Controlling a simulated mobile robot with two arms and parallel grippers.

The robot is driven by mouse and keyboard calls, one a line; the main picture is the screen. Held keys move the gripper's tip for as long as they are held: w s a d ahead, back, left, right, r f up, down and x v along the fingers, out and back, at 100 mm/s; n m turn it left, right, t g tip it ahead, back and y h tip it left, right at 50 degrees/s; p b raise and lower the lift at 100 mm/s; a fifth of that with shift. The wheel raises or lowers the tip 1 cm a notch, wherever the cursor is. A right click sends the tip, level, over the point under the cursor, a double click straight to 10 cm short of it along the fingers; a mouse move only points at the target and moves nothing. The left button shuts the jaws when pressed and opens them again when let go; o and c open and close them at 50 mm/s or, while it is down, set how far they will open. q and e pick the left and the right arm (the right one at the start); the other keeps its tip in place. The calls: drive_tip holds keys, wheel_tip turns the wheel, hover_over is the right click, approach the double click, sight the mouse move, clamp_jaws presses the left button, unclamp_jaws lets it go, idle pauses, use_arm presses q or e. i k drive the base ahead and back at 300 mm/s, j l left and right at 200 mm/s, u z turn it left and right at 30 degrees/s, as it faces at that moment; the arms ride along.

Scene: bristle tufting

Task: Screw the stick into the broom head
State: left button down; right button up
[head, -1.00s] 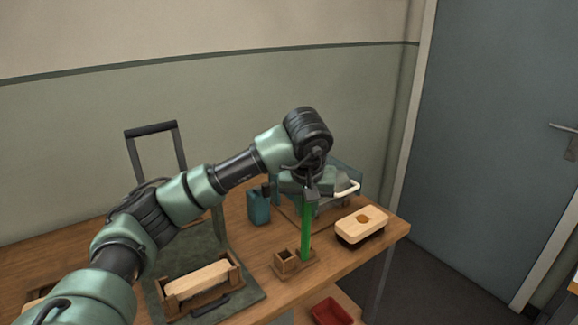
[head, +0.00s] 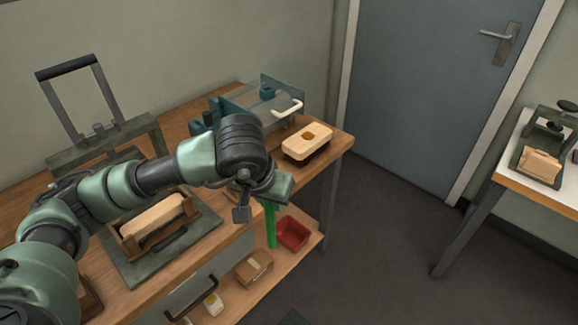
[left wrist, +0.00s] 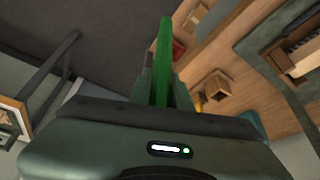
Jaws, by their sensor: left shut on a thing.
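My left gripper (head: 270,197) is shut on the upper part of the green stick (head: 271,226), which hangs upright below it. In the left wrist view the stick (left wrist: 164,55) rises from between the fingers. A pale wooden broom head (head: 307,140) with a round hole in its top lies near the right end of the workbench. The stick is apart from it, in front of and to its left. The stick's upper end is hidden by my wrist in the head view. My right gripper is not in view.
Another wooden block (head: 150,222) sits in a wooden fixture on a dark mat. The small wooden holder (left wrist: 212,90) shows in the left wrist view. A teal machine (head: 262,98) stands behind the broom head. A red bin (head: 292,233) is on the lower shelf.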

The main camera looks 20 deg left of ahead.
sight(308, 143)
drive_tip(key=i+u, duration=0.1)
drive_tip(key=u, duration=0.35)
drive_tip(key=l+u, duration=0.15)
drive_tip(key=u, duration=0.3)
drive_tip(key=i+l+u, duration=0.1)
drive_tip(key=u, duration=0.35)
drive_tip(key=l+u, duration=0.2)
drive_tip(key=u, duration=0.25)
drive_tip(key=l+u, duration=0.25)
drive_tip(key=l, duration=0.45)
drive_tip(key=l+u, duration=0.25)
drive_tip(key=l, duration=0.5)
drive_tip(key=l+u, duration=0.25)
drive_tip(key=l, duration=0.45)
drive_tip(key=k+l+u, duration=0.25)
drive_tip(key=l, duration=1.15)
